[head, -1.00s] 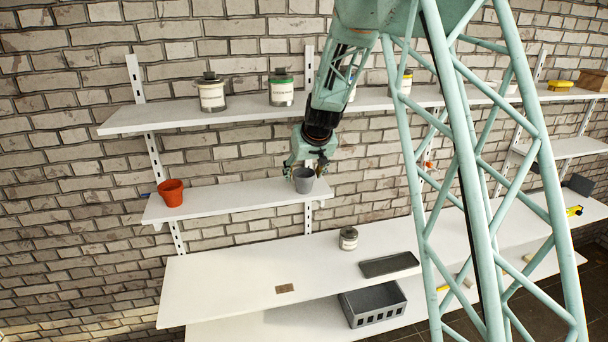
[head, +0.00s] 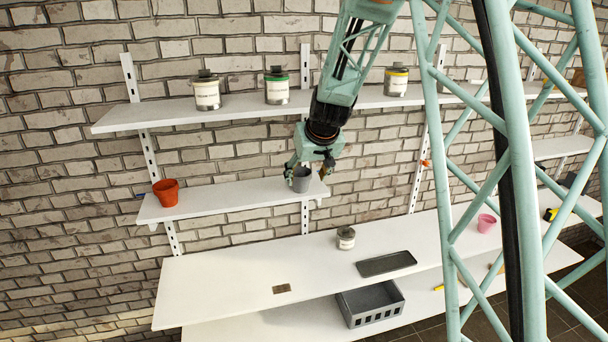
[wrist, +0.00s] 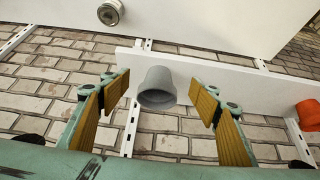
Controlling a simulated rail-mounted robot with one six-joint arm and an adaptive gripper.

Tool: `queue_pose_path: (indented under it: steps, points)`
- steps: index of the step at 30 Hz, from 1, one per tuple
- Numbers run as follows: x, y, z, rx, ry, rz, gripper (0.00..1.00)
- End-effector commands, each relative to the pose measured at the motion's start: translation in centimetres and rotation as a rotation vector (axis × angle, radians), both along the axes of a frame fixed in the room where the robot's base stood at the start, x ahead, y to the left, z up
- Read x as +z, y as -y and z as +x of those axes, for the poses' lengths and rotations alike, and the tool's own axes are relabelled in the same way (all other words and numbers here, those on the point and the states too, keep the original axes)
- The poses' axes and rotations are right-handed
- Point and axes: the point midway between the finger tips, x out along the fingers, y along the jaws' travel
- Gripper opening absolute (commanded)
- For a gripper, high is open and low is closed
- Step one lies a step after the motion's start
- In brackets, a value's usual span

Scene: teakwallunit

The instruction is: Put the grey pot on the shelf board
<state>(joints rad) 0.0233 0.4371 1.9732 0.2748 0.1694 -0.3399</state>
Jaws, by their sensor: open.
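The grey pot (head: 301,180) stands upright, as far as I can see, near the right end of the small lower shelf board (head: 235,198). In the wrist view the grey pot (wrist: 157,88) shows between my two fingers, near the end of the shelf board (wrist: 225,82). My gripper (head: 306,172) is open around the pot. In the wrist view my gripper (wrist: 160,95) has its yellow-padded fingers wide apart, with a clear gap on both sides of the pot. The pot's underside is hidden.
An orange pot (head: 166,192) stands at the shelf's left end. Above, a long shelf (head: 170,112) holds several tins. The workbench (head: 220,285) below carries a tin (head: 346,238), a dark tray (head: 386,264) and a pink pot (head: 486,223). A grey crate (head: 371,303) sits lower.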

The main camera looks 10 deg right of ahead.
Motion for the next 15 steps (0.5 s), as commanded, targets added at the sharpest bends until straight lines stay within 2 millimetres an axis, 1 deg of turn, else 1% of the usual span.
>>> queue_pose_path:
  steps: [9,15]
  points:
    - [0.0,0.3,-3.4,0.000,0.002,-0.001,0.56]
    - [0.0,0.3,-5.0,0.000,0.001,0.000,0.56]
